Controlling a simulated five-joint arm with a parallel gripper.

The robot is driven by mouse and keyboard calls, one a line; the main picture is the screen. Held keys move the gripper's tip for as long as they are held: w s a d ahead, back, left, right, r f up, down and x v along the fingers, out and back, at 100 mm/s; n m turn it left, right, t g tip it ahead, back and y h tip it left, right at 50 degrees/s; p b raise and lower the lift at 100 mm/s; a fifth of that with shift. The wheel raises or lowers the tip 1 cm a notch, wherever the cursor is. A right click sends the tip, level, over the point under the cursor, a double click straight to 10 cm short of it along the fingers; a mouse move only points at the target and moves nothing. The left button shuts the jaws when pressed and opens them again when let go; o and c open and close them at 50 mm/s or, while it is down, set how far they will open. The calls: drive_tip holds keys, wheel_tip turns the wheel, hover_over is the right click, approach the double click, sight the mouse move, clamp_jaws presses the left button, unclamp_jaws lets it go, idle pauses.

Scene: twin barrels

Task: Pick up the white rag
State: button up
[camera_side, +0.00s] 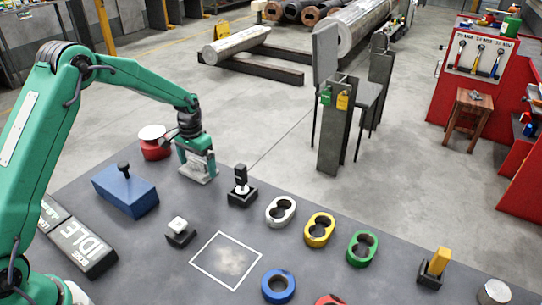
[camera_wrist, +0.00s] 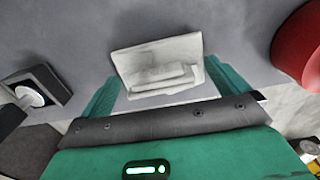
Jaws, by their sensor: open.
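The white rag (camera_wrist: 158,68) lies folded on the grey table in the wrist view, with a thicker folded part in its middle. My gripper (camera_wrist: 160,90) is open, with one green finger on each side of the rag's near part. I cannot tell whether either finger touches it. In the side view my gripper (camera_side: 196,163) points down at the table's far edge, and the rag (camera_side: 199,160) shows pale at its fingers, partly hidden by them.
A red can (camera_side: 154,148) and a blue box (camera_side: 126,191) stand left of my gripper. A black joystick (camera_side: 241,190) stands to its right. Several coloured rings, including a white one (camera_side: 281,211), lie nearer. A white-outlined square (camera_side: 228,262) is bare.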

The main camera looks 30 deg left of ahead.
sight(196, 161)
drive_tip(key=c, duration=0.6)
drive_tip(key=shift+r, duration=0.15)
drive_tip(key=shift+c, duration=0.2)
wheel_tip(196, 161, up, 10)
drive_tip(key=shift+f, duration=0.1)
idle(0.3)
drive_tip(key=o, duration=0.5)
drive_tip(key=shift+c, duration=0.2)
drive_tip(key=c, duration=0.3)
drive_tip(key=a+r, duration=0.1)
drive_tip(key=a, duration=0.5)
drive_tip(key=a+r, duration=0.2)
drive_tip(key=a, duration=0.4)
drive_tip(key=a+r, duration=0.2)
drive_tip(key=a, duration=0.5)
drive_tip(key=shift+r, duration=0.15)
drive_tip(key=shift+c, duration=0.2)
